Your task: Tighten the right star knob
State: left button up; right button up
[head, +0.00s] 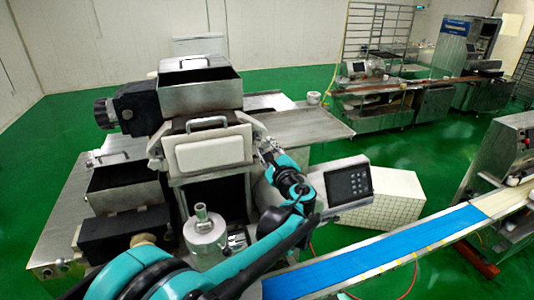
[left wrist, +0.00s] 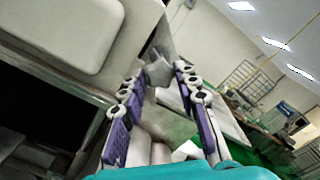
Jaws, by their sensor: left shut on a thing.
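The encrusting machine's white front cover (head: 210,150) has a grey star knob at each side. The left star knob (head: 156,146) is in plain view in the head view. My left gripper (head: 266,148) reaches up to the right side of the cover. The fingers partly hide the knob in the head view. My right gripper is in neither view.
A metal hopper (head: 200,92) sits above the cover. A control panel (head: 348,183) is right of my left gripper. A blue conveyor belt (head: 390,250) runs along the lower right. A steel side table (head: 300,126) stands behind.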

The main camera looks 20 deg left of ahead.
pick_arm(q)
jog(key=shift+n+b, duration=0.7)
jog(key=shift+n, duration=1.5)
jog(key=o, duration=1.2)
jog(key=shift+c, duration=0.2)
jog(key=v, duration=1.2)
